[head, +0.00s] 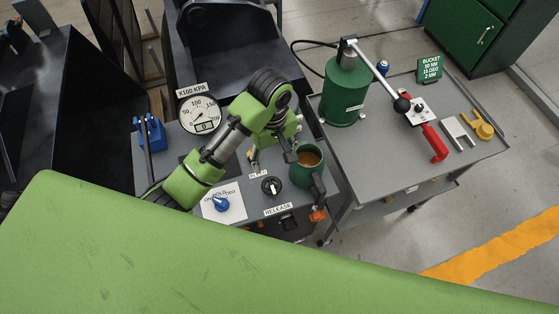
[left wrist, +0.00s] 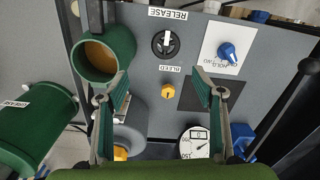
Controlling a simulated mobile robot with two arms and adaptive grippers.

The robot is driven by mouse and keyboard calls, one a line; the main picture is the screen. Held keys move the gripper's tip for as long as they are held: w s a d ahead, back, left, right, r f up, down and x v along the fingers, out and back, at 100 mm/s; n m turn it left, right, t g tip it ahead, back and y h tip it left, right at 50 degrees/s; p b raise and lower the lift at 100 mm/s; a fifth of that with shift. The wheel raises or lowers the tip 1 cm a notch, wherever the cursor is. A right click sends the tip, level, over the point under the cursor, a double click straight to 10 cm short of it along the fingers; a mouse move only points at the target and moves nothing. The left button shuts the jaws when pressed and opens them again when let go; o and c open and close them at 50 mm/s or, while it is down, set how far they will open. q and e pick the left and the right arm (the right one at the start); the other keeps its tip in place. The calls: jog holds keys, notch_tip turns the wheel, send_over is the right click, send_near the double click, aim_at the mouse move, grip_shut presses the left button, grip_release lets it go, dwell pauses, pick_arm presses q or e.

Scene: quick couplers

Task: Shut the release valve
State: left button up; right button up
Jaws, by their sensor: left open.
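The release valve is a round black knob (head: 271,187) on the grey panel top, beside the RELEASE label (head: 278,209). In the left wrist view the knob (left wrist: 165,43) shows a pale bar across its face, lined up roughly with the picture's vertical. My left gripper (head: 271,156) is open and empty above the panel, a little behind the knob. In the left wrist view its fingertips (left wrist: 159,76) are spread, with the knob just beyond them and the small yellow BLEED knob (left wrist: 168,92) between the fingers. Nothing touches the release knob. My right gripper is not in view.
A blue selector knob (head: 221,203) on a white plate lies to the left. A pressure gauge (head: 199,114) stands behind. A green pump cylinder (head: 347,88) stands on the right cart.

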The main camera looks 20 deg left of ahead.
pick_arm(q)
jog(key=b, duration=0.1)
send_near(272, 186)
jog(key=shift+s+d+f, duration=0.15)
jog(key=shift+s+f, duration=0.1)
jog(key=shift+s, duration=0.3)
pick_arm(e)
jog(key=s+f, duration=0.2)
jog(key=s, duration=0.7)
pick_arm(q)
jog(key=shift+w+f, duration=0.3)
jog(key=shift+f, duration=0.65)
jog(key=f+p, duration=0.1)
jog(key=f, duration=0.3)
jog(key=shift+w+f, duration=0.2)
jog(key=shift+f, duration=0.9)
jog(key=c, duration=1.1)
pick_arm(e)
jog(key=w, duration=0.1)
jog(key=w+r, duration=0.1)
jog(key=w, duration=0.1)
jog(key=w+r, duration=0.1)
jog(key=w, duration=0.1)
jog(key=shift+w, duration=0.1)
